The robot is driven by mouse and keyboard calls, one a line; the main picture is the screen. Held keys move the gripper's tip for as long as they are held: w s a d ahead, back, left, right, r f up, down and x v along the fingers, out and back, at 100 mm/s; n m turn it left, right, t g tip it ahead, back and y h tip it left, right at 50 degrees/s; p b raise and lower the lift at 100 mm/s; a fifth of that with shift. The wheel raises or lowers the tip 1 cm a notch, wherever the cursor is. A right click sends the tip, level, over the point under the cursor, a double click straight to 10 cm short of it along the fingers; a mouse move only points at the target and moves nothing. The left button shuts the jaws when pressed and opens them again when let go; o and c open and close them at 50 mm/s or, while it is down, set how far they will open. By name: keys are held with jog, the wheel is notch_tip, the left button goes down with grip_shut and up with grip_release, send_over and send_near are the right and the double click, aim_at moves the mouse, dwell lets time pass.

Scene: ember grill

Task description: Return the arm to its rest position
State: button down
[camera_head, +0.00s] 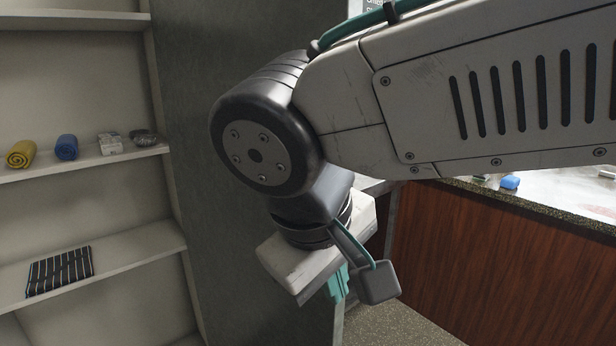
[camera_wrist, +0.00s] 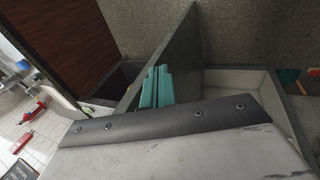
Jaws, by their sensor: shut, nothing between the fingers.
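My gripper (camera_wrist: 157,86) shows in the wrist view as two teal fingers side by side, shut with nothing between them. In the head view only a teal part of my gripper (camera_head: 338,283) shows, below the pale wrist housing; its fingertips are hidden there. My arm spans the upper right of the head view, bends at a dark round joint and points down in front of a dark grey upright panel (camera_head: 225,200). No held object shows.
A shelf unit (camera_head: 75,205) at left holds a yellow roll (camera_head: 20,153), a blue roll (camera_head: 66,147), a small pale box (camera_head: 109,143), a dark bowl (camera_head: 144,137) and a striped cloth (camera_head: 60,271). A wood-fronted counter (camera_head: 480,260) stands at right. Speckled floor (camera_head: 400,318) lies between.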

jog(key=s+d+f+m+y, duration=0.1)
jog(key=d+f+m, duration=0.1)
jog(key=d, duration=0.6)
jog(key=s+d+f+m+g, duration=0.1)
jog(key=s+d+f+m, duration=0.1)
jog(key=d, duration=0.6)
jog(key=s+d+f+m+g+y, duration=0.1)
jog(key=d+m, duration=0.3)
jog(key=d, duration=0.4)
jog(key=shift+s+f+y, duration=0.3)
jog(key=shift+s+f, duration=0.45)
jog(key=shift+f, duration=0.1)
